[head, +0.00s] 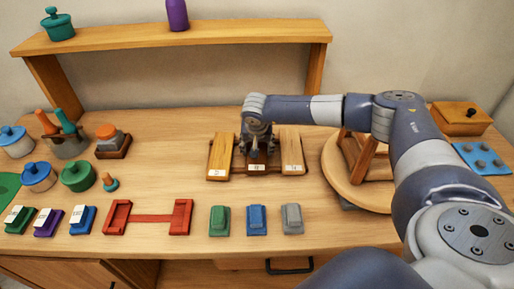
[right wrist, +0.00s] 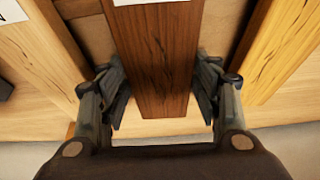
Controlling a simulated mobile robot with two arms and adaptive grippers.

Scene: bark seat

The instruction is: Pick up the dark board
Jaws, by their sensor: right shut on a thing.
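The dark board (right wrist: 158,62) is reddish-brown wood with a white label at one end. It runs between the fingers of my right gripper (right wrist: 160,92) in the right wrist view. In the head view the dark board (head: 257,168) lies in the middle of three boards, mostly covered by my right gripper (head: 257,154), which is shut on it from above. Whether it is clear of the rack below cannot be told. My left gripper is not in view.
A lighter board (head: 220,155) lies on the left and a yellowish board (head: 291,150) on the right, both close by. A round wooden stand (head: 338,177) is further right. Green, blue and grey blocks (head: 257,220) line the front. Free tabletop lies left of the boards.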

